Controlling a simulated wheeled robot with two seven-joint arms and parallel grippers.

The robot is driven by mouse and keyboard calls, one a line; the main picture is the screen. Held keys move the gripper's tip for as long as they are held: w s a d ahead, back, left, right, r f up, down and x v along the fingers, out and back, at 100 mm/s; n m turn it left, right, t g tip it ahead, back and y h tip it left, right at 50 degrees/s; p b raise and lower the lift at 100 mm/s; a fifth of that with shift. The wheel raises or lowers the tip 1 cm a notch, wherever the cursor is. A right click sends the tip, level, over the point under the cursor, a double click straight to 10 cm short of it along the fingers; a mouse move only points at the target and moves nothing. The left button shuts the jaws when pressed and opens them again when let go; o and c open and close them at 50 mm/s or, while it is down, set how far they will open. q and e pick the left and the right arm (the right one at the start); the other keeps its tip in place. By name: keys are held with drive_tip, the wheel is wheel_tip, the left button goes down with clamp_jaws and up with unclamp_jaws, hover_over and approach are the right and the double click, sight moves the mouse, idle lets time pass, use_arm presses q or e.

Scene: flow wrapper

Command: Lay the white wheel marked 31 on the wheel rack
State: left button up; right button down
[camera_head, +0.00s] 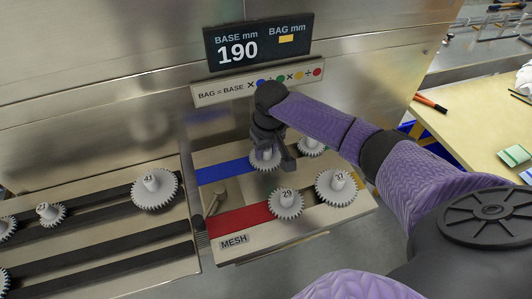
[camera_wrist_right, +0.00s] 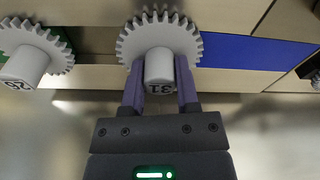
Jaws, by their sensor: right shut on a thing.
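The white toothed wheel marked 31 (camera_wrist_right: 158,38) fills the middle of the right wrist view, its number upside down. My right gripper (camera_wrist_right: 160,75) is shut on its hub, one finger on each side. In the head view this wheel (camera_head: 262,163) is at the end of the blue strip of the mesh panel, partly hidden by my right gripper (camera_head: 270,146). I cannot tell whether it touches the panel. The wheel rack (camera_head: 100,232) with black strips is on the left, holding a wheel marked 41 (camera_head: 155,190) and several others. My left gripper is not in view.
The mesh panel (camera_head: 235,241) also bears wheels marked 29 (camera_head: 286,204) and 37 (camera_head: 336,188), and one more behind my gripper (camera_head: 311,147). Bare black strip shows on the rack's front row. A display (camera_head: 258,43) and a formula sign (camera_head: 230,92) are behind.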

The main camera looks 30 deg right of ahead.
wheel_tip(320, 180, up, 10)
drive_tip(key=p, duration=0.3)
drive_tip(key=shift+f, duration=0.1)
drive_tip(key=shift+r+p, duration=0.7)
drive_tip(key=shift+p, duration=0.3)
